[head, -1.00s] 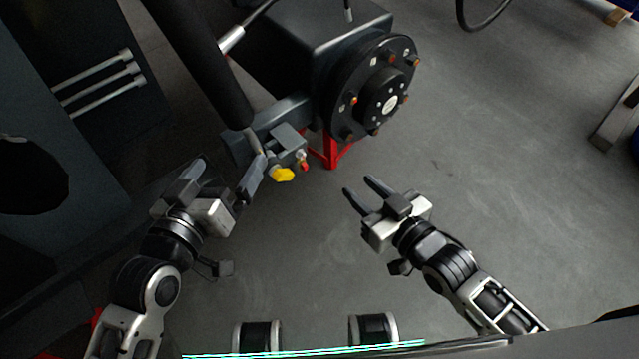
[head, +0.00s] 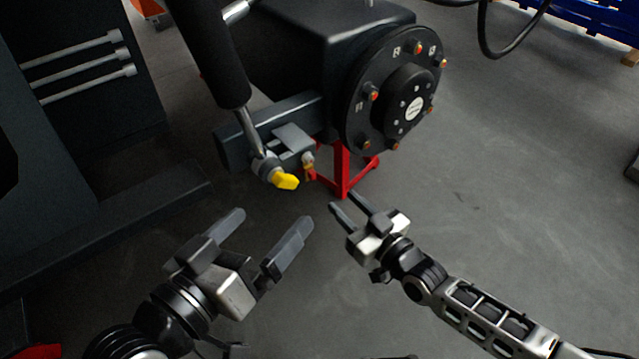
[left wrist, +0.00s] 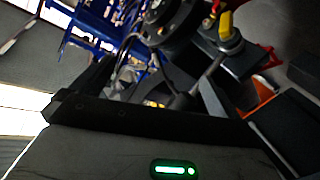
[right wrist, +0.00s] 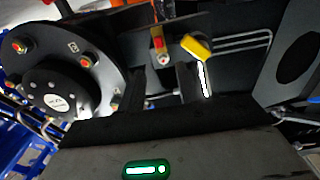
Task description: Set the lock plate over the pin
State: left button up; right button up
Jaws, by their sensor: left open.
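A yellow plate-like piece (head: 285,181), which I take to be the lock plate, sits at the lower end of the cylinder rod, beside the grey bracket (head: 292,138). It shows in the right wrist view (right wrist: 197,47) and at the top of the left wrist view (left wrist: 226,27). A small bolt-like part with red on it (head: 308,165) is just right of it; I cannot tell whether this is the pin. My left gripper (head: 268,222) is open and empty, below and apart from the yellow piece. My right gripper (head: 344,200) is open and empty, right of the yellow piece.
The black cylinder (head: 208,50) comes down from above to the bracket. The large round hub (head: 365,125) with several bolts stands to the right, over a red stand (head: 343,170). Dark chassis panels (head: 70,150) fill the left. The grey floor at right is free.

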aim_at(314, 175)
jog(key=b+x, duration=0.2)
jog(key=x, duration=0.6)
jog(key=shift+f+b, duration=0.1)
jog(key=shift+b, duration=0.25)
pick_arm(q)
jog(key=shift+w+a+r+m+t+h, duration=0.1)
jog(key=shift+w+r+m+t+h, duration=0.1)
jog(key=shift+w+r+m+t, duration=0.3)
jog(key=shift+w+a+r+m+t+h, duration=0.1)
jog(key=shift+w+r+t+h, duration=0.1)
jog(key=shift+r+t, duration=0.45)
jog(key=shift+w+a+r+m+t+h, duration=0.1)
jog(key=shift+w+r+m+t+h, duration=0.2)
jog(key=shift+r, duration=0.5)
pick_arm(e)
jog(key=shift+w+a, duration=0.4)
jog(key=shift+w, duration=0.1)
grip_shut()
